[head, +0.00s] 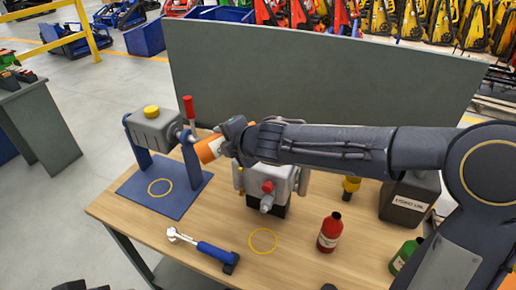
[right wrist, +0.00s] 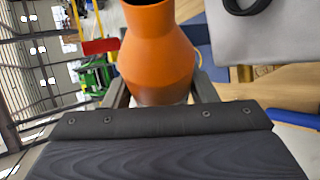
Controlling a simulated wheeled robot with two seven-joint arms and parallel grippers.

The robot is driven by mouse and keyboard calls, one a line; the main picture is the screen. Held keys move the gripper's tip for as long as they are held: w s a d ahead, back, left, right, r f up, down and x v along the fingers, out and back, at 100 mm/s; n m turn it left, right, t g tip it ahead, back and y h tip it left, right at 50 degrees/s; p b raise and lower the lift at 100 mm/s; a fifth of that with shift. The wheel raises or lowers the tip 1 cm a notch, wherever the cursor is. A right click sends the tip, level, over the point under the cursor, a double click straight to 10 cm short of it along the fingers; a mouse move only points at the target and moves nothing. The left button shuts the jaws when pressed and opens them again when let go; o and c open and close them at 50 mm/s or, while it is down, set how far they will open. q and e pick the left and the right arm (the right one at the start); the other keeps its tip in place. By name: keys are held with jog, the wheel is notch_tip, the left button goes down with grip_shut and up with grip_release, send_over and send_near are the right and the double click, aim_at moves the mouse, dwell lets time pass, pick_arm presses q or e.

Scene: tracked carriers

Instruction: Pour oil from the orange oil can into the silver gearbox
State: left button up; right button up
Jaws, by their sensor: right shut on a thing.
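The orange oil can (head: 209,149) is held by my right gripper (head: 234,139), high over the table. In the right wrist view the can (right wrist: 155,50) shows its open dark mouth at the top edge. The can lies tipped well over on its side, and no oil stream is visible. The silver gearbox (head: 283,177) stands mid-table under my right arm, which hides its top. In the right wrist view a grey body (right wrist: 285,35), seemingly the gearbox, carries a black ring close to the can's mouth, apart from it. My left gripper is out of view.
A grey box with a yellow cap (head: 155,127) stands on a blue stand (head: 185,200) at left. A ratchet (head: 212,251), a red bottle (head: 329,232), a green bottle (head: 403,256) and a dark canister (head: 408,200) stand or lie around the wooden table. A grey panel (head: 300,75) rises behind.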

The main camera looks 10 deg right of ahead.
jog(key=shift+r+m+y, duration=0.3)
jog(key=shift+m+y, duration=0.1)
jog(key=shift+y, duration=0.2)
dwell(2.7)
jog(key=shift+f+m, duration=0.1)
jog(key=shift+m, duration=0.2)
dwell(2.2)
